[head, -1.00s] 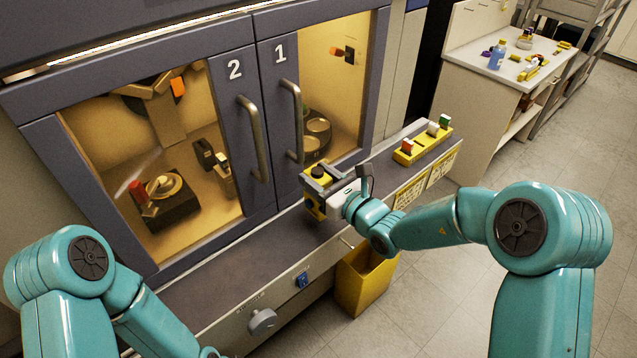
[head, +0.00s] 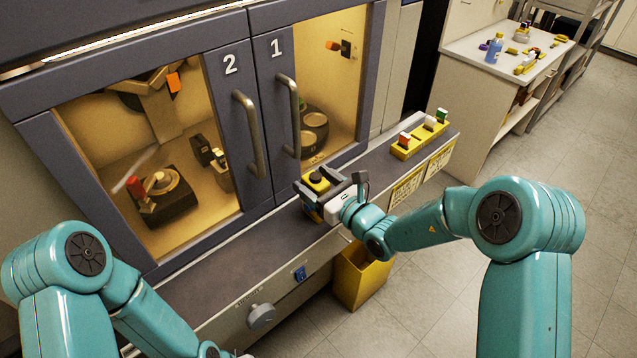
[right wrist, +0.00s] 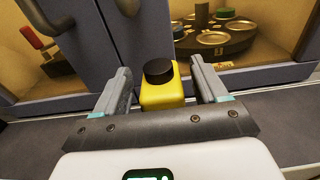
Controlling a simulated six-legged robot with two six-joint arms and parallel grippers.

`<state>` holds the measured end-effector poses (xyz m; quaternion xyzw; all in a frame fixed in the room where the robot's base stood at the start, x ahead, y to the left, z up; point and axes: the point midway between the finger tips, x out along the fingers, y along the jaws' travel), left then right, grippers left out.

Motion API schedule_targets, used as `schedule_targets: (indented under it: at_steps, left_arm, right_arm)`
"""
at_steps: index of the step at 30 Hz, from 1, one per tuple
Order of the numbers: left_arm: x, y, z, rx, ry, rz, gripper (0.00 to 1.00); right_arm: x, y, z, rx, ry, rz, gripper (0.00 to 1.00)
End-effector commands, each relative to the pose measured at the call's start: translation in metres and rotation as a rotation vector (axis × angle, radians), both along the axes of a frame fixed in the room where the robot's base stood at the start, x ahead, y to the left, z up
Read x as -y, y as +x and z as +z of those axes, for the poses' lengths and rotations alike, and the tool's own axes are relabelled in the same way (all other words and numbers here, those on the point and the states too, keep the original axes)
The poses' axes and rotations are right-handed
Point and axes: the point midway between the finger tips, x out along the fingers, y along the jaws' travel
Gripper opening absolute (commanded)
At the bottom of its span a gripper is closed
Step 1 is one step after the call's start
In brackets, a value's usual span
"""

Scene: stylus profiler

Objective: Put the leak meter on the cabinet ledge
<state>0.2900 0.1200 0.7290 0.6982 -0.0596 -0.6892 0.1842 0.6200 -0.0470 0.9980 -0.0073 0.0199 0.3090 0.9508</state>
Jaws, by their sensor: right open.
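The leak meter appears as a yellow block with a round black knob on top (right wrist: 160,90). It also shows in the head view (head: 318,185), at the cabinet ledge (head: 235,250) in front of door 1. It looks upright; its base is hidden by my right gripper, so contact with the ledge cannot be seen directly. My right gripper (head: 320,181) is open, with one finger on each side of the meter. In the wrist view, gaps show between the meter and both fingers. My left arm is at the lower left; its gripper is out of view.
Cabinet doors with vertical handles (head: 250,135) rise close behind the meter. A yellow rack with coloured blocks (head: 420,138) stands on the ledge's right end. A yellow bin (head: 361,275) is below. The ledge left of the meter is clear.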

Motion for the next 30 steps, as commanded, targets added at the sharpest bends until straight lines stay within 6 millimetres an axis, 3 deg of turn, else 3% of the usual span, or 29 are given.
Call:
schedule_targets:
  at_steps: [3,5,15,20,26,29,30]
  left_arm:
    - [0.000,0.000,0.007,0.000,0.000,0.000,0.77]
    - [0.000,0.000,0.000,0.001,0.000,0.000,0.77]
    - [0.000,0.000,-0.016,0.000,0.000,0.000,0.77]
    - [0.000,0.000,-0.018,0.000,0.000,0.000,0.77]
    - [0.000,0.000,-0.019,0.000,0.000,0.000,0.77]
    - [0.000,0.000,-0.019,0.000,0.000,0.000,0.77]
    - [0.000,0.000,-0.019,0.000,0.000,0.000,0.77]
  right_arm:
    - [0.001,-0.001,0.007,0.000,0.000,-0.001,0.72]
    - [0.008,-0.009,0.003,-0.001,0.001,-0.002,0.72]
    - [0.054,-0.072,0.006,0.000,0.000,-0.003,0.72]
    - [0.067,-0.090,0.008,0.001,0.000,-0.003,0.72]
    - [0.069,-0.099,0.008,-0.004,-0.005,0.008,0.72]
    - [0.053,-0.114,-0.013,-0.050,-0.058,0.104,0.72]
    - [0.041,-0.127,-0.029,-0.084,-0.105,0.180,0.72]
